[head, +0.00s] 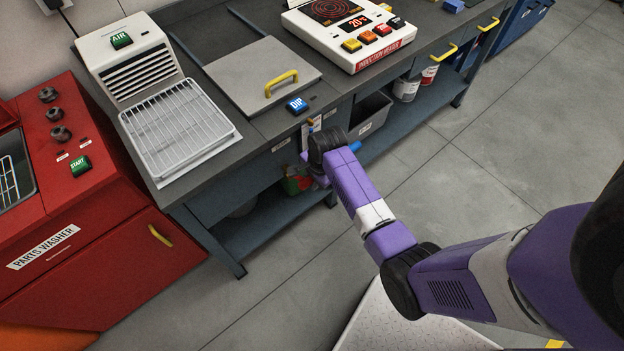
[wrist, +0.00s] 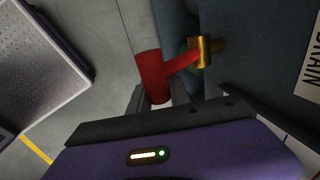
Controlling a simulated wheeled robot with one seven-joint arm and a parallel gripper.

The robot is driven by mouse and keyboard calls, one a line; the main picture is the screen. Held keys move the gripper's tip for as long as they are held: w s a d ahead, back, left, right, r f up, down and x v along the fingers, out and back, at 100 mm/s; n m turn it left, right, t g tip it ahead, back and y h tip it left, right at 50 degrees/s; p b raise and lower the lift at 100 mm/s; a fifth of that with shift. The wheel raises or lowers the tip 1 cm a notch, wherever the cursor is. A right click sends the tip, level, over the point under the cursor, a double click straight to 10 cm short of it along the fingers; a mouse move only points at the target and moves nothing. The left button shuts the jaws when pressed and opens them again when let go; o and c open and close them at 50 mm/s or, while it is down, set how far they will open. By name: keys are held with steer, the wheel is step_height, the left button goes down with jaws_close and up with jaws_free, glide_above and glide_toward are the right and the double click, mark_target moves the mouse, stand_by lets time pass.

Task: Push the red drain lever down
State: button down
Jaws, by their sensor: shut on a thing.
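The red drain lever (wrist: 152,72) shows in the wrist view as a red handle with a thinner red arm. The arm runs to a brass fitting (wrist: 205,50) at the bench's dark blue side. My gripper (wrist: 160,97) is shut on the red handle, whose lower end sits between the dark fingers. A white label reading "DRAIN" (wrist: 307,62) is partly in view at the right edge. In the head view the end of my arm is at the bench front, below the blue DIP button (head: 297,105). There my own arm hides the fingers and the lever.
The bench (head: 262,122) carries a wire rack (head: 178,125), a lid with a yellow handle (head: 262,75) and an induction heater (head: 350,35). A grey bin (head: 371,115) stands on its lower shelf. The red parts washer (head: 95,255) is at left. The floor in front is open.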

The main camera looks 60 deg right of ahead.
step_height(320, 180, down, 7)
steer(key=t+h+b, duration=0.2)
steer(key=t+b, duration=0.7)
steer(key=b, duration=0.5)
steer(key=shift+w+d+h, duration=0.15)
steer(key=shift+w+h, duration=0.15)
steer(key=shift+w, duration=0.15)
steer(key=shift+w+r, duration=0.1)
steer(key=shift+w, duration=0.15)
steer(key=c, duration=1.3)
jaws_free()
steer(key=shift+o, duration=0.5)
steer(key=shift+s, duration=0.15)
